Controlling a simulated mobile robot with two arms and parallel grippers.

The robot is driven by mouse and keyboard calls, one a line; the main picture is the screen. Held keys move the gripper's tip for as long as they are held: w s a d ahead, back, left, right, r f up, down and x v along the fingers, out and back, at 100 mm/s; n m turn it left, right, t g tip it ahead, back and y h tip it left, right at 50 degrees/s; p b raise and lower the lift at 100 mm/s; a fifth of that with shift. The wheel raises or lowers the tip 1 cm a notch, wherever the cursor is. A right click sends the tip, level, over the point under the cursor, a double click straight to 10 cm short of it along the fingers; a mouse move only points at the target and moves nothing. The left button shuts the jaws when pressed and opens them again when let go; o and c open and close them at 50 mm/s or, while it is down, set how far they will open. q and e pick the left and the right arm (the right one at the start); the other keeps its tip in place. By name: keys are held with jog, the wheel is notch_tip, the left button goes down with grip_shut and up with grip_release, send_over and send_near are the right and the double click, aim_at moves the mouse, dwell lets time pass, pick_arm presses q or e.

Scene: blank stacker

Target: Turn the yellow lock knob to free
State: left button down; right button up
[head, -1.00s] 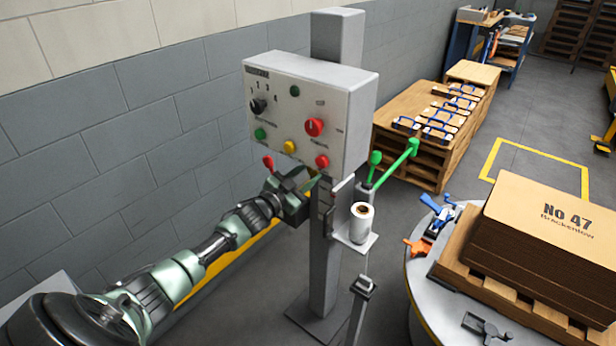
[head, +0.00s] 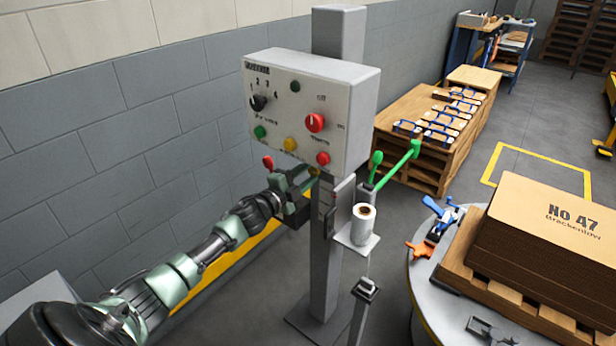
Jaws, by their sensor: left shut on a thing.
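The grey control box (head: 310,110) stands on a post beside the wall. My left gripper (head: 309,182) is just under the box's lower edge, at the left side of the post. Its fingers are shut on a small yellow piece (head: 314,171), which looks like the yellow lock knob. The fingers hide most of it, so I cannot tell which way it is turned. A separate round yellow button (head: 290,144) sits on the box face above, clear of the gripper. My right gripper is not in view.
The box face carries a black selector (head: 258,102), a red knob (head: 314,123) and several buttons. A red ball knob (head: 268,162) is close to my left wrist. Right of the post are a white roll (head: 363,222) on a bracket and a green lever (head: 398,165).

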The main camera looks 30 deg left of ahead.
pick_arm(q)
jog(key=shift+m, duration=0.7)
jog(key=c, duration=0.9)
grip_release()
jog(key=shift+c, duration=0.2)
jog(key=shift+s, duration=0.15)
jog(key=s, duration=0.7)
jog(key=shift+s+a+b, duration=0.25)
jog(key=shift+s+b, duration=0.05)
jog(key=shift+b, duration=0.1)
